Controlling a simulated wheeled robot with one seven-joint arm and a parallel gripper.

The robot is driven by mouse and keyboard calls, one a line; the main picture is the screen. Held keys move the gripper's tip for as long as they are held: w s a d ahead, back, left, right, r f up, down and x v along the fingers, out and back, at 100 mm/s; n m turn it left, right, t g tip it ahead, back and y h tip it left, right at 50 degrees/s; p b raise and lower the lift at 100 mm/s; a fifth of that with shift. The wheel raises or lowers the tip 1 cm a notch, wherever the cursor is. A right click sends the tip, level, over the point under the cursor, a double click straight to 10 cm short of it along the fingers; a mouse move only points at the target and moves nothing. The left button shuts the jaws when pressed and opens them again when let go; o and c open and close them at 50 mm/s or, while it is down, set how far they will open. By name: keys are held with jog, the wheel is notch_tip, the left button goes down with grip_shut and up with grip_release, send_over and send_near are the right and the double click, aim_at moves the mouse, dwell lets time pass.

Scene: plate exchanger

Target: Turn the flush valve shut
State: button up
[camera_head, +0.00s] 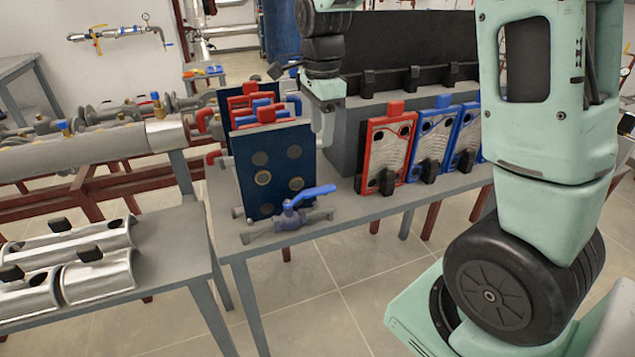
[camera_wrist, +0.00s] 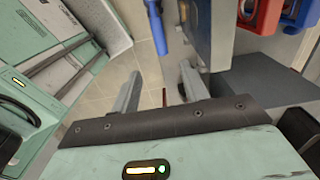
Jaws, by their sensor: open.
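In the wrist view the handle (camera_wrist: 156,28) shows at the top, beyond the fingertips. My gripper (camera_head: 322,125) points down beside the plate pack, above and apart from the handle. Its two fingers stand apart with nothing between them in the wrist view (camera_wrist: 160,88).
Red and blue framed plates (camera_head: 388,152) stand at right on the grey table (camera_head: 365,203) against a grey block. Metal half-shell covers (camera_head: 70,265) lie on the left table. Insulated pipework (camera_head: 75,155) runs behind it. Tiled floor (camera_head: 370,300) is clear in front.

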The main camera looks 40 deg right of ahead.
aim_at(321, 188)
notch_tip(321, 188, down, 14)
jog(key=shift+f, duration=0.15)
dwell(0.3)
grip_shut()
